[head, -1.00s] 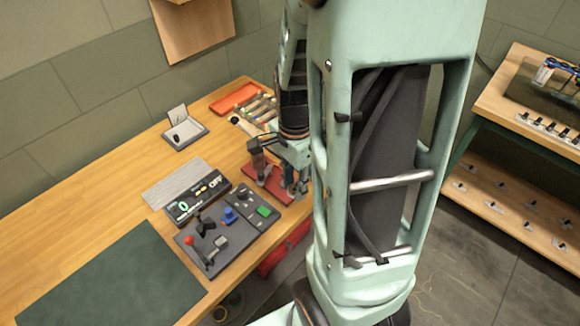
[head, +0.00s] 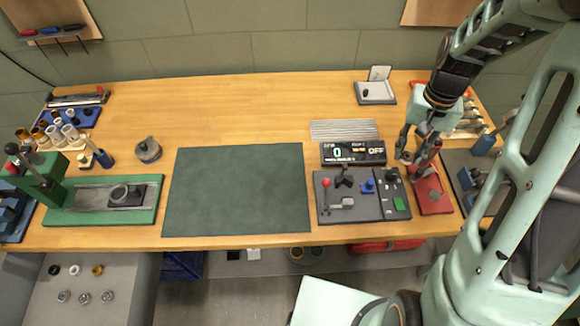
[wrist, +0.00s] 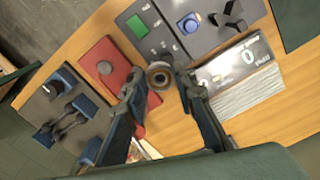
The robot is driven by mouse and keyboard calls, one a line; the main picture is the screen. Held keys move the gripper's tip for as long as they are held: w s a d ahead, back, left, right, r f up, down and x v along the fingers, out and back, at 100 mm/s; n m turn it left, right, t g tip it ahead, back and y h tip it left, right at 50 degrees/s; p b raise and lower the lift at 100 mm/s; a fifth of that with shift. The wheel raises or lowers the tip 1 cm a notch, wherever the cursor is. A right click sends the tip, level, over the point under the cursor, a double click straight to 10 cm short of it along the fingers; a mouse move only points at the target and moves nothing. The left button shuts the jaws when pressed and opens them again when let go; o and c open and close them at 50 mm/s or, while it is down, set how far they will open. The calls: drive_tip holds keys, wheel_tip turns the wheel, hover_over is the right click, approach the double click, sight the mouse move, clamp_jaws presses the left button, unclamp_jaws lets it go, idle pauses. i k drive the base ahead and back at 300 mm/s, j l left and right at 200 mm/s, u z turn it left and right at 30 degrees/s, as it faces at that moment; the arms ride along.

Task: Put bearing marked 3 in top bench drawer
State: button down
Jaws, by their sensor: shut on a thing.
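My gripper (head: 408,158) is over the right part of the bench, between the control panel and the red plate. In the wrist view my gripper (wrist: 161,84) is shut on a small round ring-shaped bearing (wrist: 159,74), held between the fingertips. I cannot read any number on it. More small rings and round parts (head: 85,297) lie on a grey surface below the bench at lower left; their marks are unreadable. I cannot make out clearly which part is the top bench drawer.
The switch panel (head: 338,208), the display reading 0 and OFF (head: 353,153), and the red plate (head: 433,190) are close to my gripper. The green mat (head: 238,192) is bare. A green press (head: 105,205) stands at left. Red (head: 388,245) shows under the bench's front edge.

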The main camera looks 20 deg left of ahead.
sight(118, 290)
drive_tip(key=k+j, duration=0.4)
drive_tip(key=k+j+u, duration=0.1)
drive_tip(key=k+j, duration=0.25)
drive_tip(key=j, duration=0.2)
drive_tip(key=j+u, duration=0.15)
drive_tip(key=u, duration=1.85)
drive_tip(key=i, duration=0.4)
drive_tip(key=j+u, duration=0.05)
